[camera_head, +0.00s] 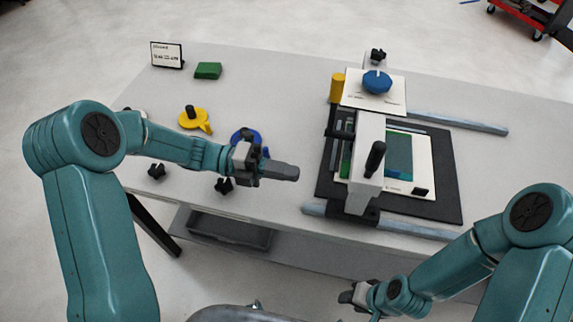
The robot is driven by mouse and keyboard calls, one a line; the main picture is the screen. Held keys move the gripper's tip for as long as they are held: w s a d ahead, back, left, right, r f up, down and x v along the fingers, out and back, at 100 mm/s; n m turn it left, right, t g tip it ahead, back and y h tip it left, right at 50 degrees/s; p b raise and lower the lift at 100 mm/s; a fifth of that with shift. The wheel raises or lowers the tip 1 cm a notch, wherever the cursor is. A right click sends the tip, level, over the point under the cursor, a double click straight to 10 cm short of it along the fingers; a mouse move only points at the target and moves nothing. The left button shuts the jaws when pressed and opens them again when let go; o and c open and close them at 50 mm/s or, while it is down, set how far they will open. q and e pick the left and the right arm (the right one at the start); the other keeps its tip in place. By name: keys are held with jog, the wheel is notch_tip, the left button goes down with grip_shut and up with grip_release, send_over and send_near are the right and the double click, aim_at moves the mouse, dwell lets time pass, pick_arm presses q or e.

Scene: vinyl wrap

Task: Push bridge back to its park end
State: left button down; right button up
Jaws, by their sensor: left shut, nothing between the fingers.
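The bridge (369,149) is a light grey bar with a black upright handle (375,159). It lies across a black bed (447,180) and reaches from the front rail (405,229) towards the back. A teal-and-white sheet (421,160) lies on the bed, partly under the bridge. My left gripper (292,172) is shut and empty, in the picture just left of the bridge and apart from it. My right gripper (350,294) is low, in front of the table's front edge; its fingers are too small to judge.
A back rail (458,122) runs behind the bed. A blue knob (377,82) on a white card and a yellow cylinder (337,88) stand at the back. Left are a yellow tool (194,118), a blue round tool (240,134), a green block (208,70) and a sign (167,55).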

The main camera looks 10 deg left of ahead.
pick_arm(q)
jog(key=d+p, duration=0.1)
jog(key=d, duration=0.9)
jog(key=shift+d, duration=0.35)
pick_arm(e)
jog(key=shift+v, duration=0.85)
pick_arm(q)
jog(key=shift+d, duration=0.15)
pick_arm(e)
jog(key=shift+s, duration=0.1)
